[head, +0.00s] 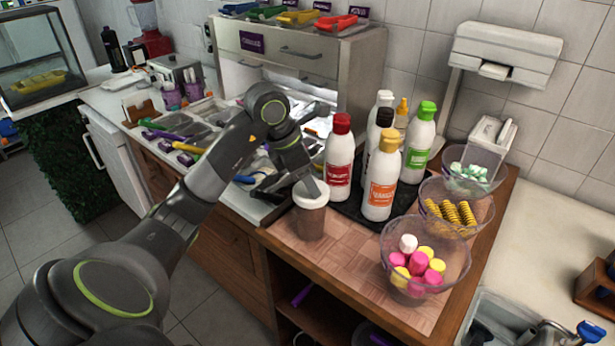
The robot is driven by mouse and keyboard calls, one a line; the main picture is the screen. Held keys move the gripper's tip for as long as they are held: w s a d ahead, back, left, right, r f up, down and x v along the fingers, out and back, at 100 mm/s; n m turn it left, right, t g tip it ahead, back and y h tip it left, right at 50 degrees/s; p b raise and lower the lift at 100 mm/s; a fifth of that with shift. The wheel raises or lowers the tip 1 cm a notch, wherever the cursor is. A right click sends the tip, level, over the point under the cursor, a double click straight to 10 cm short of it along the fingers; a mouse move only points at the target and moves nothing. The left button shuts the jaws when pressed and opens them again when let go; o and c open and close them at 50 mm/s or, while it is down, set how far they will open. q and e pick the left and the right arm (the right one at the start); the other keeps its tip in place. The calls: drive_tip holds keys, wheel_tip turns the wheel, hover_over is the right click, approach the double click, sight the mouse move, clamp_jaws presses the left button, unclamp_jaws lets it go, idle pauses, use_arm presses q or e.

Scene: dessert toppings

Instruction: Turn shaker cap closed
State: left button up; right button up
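The shaker (311,222) is a brown, see-through cup with a white cap (318,198). It stands upright on the wooden board at the front left of the counter. The cap sits on top of the cup; I cannot tell how tightly. My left gripper (290,189) reaches down to the cap from the upper left, fingers spread. One fingertip overlaps the cap from my viewpoint, and the other is to its left. I cannot tell whether they touch it. My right gripper is not in view.
Sauce bottles, including a red-capped one (339,160) and an orange-labelled one (382,180), stand close behind and right of the shaker. Clear bowls of toppings (443,282) line the right side. A utensil tray lies left. Bare board (345,262) is free in front.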

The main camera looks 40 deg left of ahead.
use_arm(q)
drive_tip(key=shift+o, duration=1.4)
drive_tip(key=shift+a+r, duration=0.1)
drive_tip(key=shift+r, duration=0.25)
drive_tip(key=v, duration=1.6)
drive_tip(key=shift+s+r, duration=0.3)
drive_tip(key=shift+f, duration=0.1)
